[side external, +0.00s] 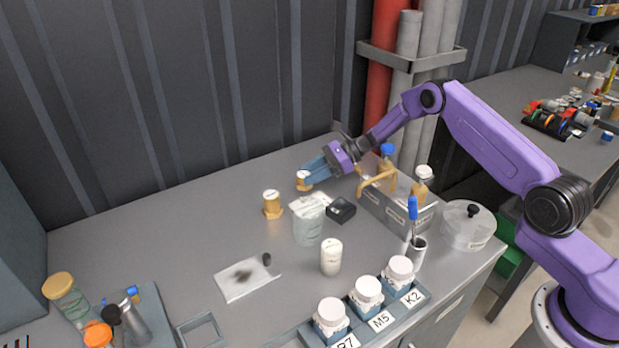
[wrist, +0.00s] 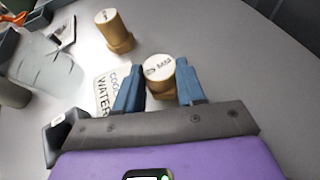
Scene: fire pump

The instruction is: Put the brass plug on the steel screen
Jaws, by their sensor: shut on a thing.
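A brass plug (wrist: 160,75) with a white, lettered top sits between the fingers of my gripper (wrist: 158,88), which is shut on it. In the side view, this plug (side external: 304,181) is at the tips of my gripper (side external: 311,172), toward the back of the bench. I cannot tell whether it touches the bench. A second, similar brass plug (side external: 272,206) stands upright nearer the front; it also shows in the wrist view (wrist: 115,32). A flat pale grey square with a dark central smudge (side external: 232,287), seemingly the steel screen, lies on the bench further front-left.
A beaker (side external: 308,226) labelled for cooling water and a small black box (side external: 341,210) stand between my gripper and the front. A caddy with bottles (side external: 385,212) is to the right. A white-topped jar (side external: 331,258) stands right of the pale square. The bench's back left is clear.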

